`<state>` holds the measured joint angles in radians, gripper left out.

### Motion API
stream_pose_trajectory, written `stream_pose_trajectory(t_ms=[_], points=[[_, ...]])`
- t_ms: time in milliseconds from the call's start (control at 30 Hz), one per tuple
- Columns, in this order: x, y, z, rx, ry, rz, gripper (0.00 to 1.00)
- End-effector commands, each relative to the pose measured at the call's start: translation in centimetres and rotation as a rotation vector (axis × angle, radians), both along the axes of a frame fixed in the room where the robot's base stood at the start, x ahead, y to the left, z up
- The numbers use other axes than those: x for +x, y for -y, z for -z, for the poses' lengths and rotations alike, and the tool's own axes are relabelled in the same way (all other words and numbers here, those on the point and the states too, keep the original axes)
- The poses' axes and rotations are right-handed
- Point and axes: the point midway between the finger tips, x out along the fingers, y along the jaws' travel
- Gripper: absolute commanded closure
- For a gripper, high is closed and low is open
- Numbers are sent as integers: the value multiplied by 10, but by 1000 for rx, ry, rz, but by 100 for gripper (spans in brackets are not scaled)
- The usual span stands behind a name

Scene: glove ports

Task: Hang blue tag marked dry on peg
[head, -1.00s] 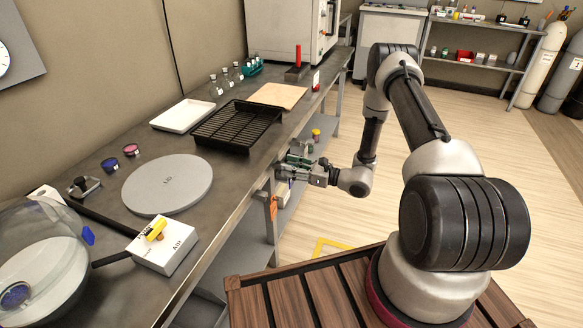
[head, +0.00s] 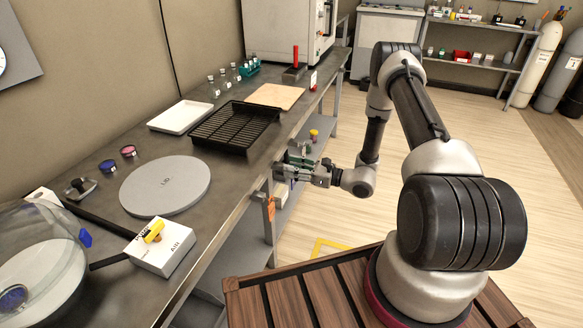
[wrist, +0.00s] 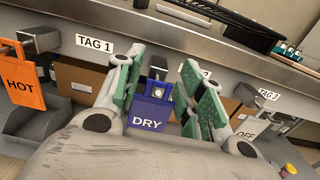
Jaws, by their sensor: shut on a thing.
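The blue tag marked DRY (wrist: 150,113) hangs upright between the green-padded fingers of my gripper (wrist: 160,92) in the wrist view. My gripper is shut on it. A grey peg end (wrist: 157,73) shows just above and behind the tag's top; I cannot tell whether the tag's hole is around it. A label behind the right finger is mostly hidden.
An orange HOT tag (wrist: 22,80) hangs at the left peg (wrist: 40,40), near the TAG 1 label (wrist: 95,44). A white OFF tag (wrist: 245,130) is at the right, near the TAG 3 label (wrist: 268,94). A black rack (head: 233,125) stands on the bench above.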

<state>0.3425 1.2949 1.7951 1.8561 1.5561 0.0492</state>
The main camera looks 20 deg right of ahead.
Motion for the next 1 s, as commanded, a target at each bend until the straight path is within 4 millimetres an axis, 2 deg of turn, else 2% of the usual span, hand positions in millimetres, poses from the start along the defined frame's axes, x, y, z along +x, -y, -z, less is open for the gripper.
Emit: stream_pose_trajectory(t_ms=[1000], points=[[-10,13,-5,0,0,0,83]])
